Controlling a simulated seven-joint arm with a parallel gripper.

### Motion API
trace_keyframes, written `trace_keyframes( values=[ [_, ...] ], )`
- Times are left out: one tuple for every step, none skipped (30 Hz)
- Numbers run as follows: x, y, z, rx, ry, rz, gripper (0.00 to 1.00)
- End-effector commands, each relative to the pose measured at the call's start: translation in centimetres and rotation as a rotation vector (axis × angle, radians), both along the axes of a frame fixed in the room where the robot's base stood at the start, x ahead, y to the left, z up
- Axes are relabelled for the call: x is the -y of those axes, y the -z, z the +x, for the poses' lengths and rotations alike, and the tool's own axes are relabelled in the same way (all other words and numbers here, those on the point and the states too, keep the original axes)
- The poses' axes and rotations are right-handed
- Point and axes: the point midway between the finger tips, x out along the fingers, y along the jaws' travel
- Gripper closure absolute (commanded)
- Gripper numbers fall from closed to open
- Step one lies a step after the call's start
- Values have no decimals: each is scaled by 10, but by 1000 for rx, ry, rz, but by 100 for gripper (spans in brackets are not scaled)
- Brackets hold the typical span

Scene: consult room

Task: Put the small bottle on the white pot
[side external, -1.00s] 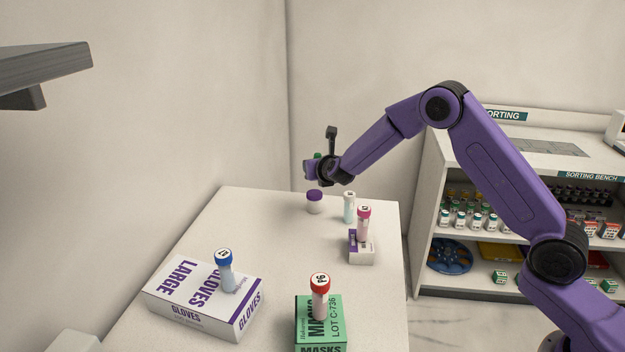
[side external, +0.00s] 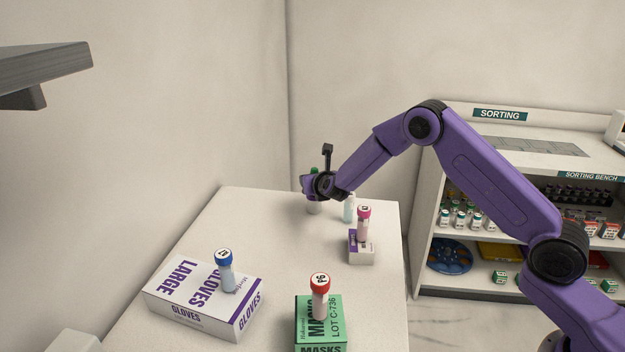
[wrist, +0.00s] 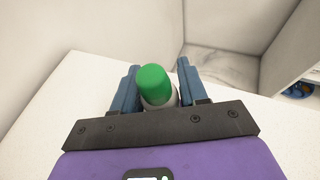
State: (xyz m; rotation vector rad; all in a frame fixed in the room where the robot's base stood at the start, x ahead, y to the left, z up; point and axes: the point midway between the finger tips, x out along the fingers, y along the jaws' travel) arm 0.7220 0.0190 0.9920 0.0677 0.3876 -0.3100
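The small bottle has a green cap (wrist: 154,82), which also shows just above my gripper in the side view (side external: 314,170). My gripper (wrist: 157,72) has its two blue fingers on either side of the bottle and is shut on it. The bottle's lower part is mostly hidden. In the side view my gripper (side external: 310,186) is low over the white pot (side external: 314,209) at the far end of the table. The pot's purple lid is hidden behind the gripper now. I cannot tell whether the bottle touches the pot.
A pale capped tube (side external: 349,209) stands close to the pot's right. A pink-capped tube (side external: 363,226) stands on a small box (side external: 361,252). Nearer are a gloves box (side external: 190,290) with a blue-capped tube (side external: 226,272) and a green masks box (side external: 333,325) with a red-capped tube (side external: 320,297).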

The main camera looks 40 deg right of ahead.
Motion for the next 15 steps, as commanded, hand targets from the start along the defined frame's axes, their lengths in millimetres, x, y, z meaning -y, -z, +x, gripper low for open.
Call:
trace_keyframes(
  values=[
    [0, 0, 0, 0, 0, 0, 39],
    [0, 0, 0, 0, 0, 0, 37],
    [0, 0, 0, 0, 0, 0, 37],
    [0, 0, 0, 0, 0, 0, 37],
    [0, 0, 0, 0, 0, 0, 37],
    [0, 0, 0, 0, 0, 0, 37],
    [0, 0, 0, -1, 0, 0, 37],
    [0, 0, 0, -1, 0, 0, 37],
    [0, 0, 0, -1, 0, 0, 37],
    [0, -1, 0, 0, 0, 0, 37],
    [0, -1, 0, 0, 0, 0, 37],
    [0, -3, 0, 0, 0, 0, 37],
    [0, -4, 0, -1, 0, 0, 37],
    [-1, -4, -3, -2, 0, 0, 37],
    [-2, -6, -6, -2, 0, 0, 37]
  ],
)
